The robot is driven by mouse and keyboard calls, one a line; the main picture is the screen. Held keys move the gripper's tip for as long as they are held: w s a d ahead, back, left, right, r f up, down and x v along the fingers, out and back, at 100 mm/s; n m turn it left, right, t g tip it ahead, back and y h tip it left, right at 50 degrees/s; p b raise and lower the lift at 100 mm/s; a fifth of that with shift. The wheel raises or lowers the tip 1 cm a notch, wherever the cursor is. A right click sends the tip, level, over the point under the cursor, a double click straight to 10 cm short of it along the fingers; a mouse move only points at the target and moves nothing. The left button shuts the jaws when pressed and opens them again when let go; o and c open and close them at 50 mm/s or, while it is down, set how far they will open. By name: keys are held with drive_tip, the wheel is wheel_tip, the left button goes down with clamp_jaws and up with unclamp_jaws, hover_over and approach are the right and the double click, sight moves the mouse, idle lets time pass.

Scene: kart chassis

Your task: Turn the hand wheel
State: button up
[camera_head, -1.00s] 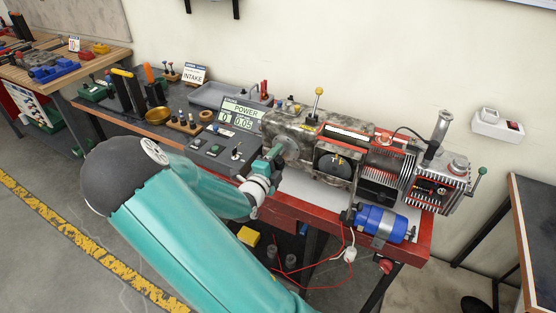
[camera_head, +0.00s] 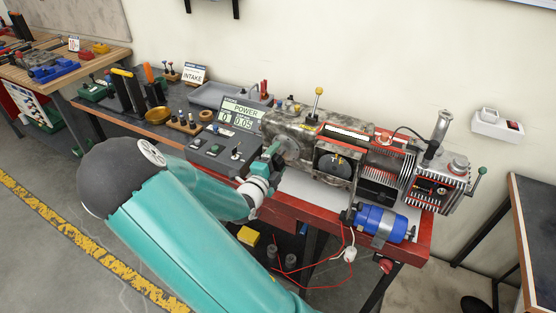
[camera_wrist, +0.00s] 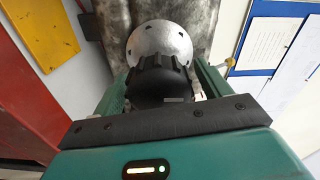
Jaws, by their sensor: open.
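A round silver disc (camera_wrist: 160,42) with small holes sits on the end of the grey metal housing; it also shows in the head view (camera_head: 290,147). In front of it, in the wrist view, is a black rounded part (camera_wrist: 160,85) with lugs on its rim, which looks like the hand wheel. My gripper (camera_wrist: 164,78) is open, with its green fingers on either side of the black part. I cannot tell whether they touch it. In the head view my gripper (camera_head: 273,153) is at the housing's left end and hides the black part.
The housing (camera_head: 290,125) stands on a red bench (camera_head: 305,215) with an engine (camera_head: 385,160) and a blue motor (camera_head: 380,222). A control panel (camera_head: 215,152) stands close to the left of my gripper. Red cables (camera_head: 305,268) hang below the bench.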

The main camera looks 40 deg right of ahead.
drive_tip(key=v, duration=1.3)
drive_tip(key=s+a+r+m+g+y, duration=0.15)
drive_tip(key=s+m+g+y, duration=0.3)
drive_tip(key=m, duration=0.75)
drive_tip(key=s+a+r+m+g+y, duration=0.1)
drive_tip(key=s+a+m+g+y, duration=0.3)
drive_tip(key=m, duration=0.7)
drive_tip(key=s+a+r+m+t+y, duration=0.3)
drive_tip(key=a+r+m+t+y, duration=0.5)
drive_tip(key=a+r+m, duration=0.5)
drive_tip(key=r+m, duration=0.1)
drive_tip(key=m, duration=0.5)
drive_tip(key=shift+s+a+r, duration=0.2)
drive_tip(key=shift+a, duration=0.2)
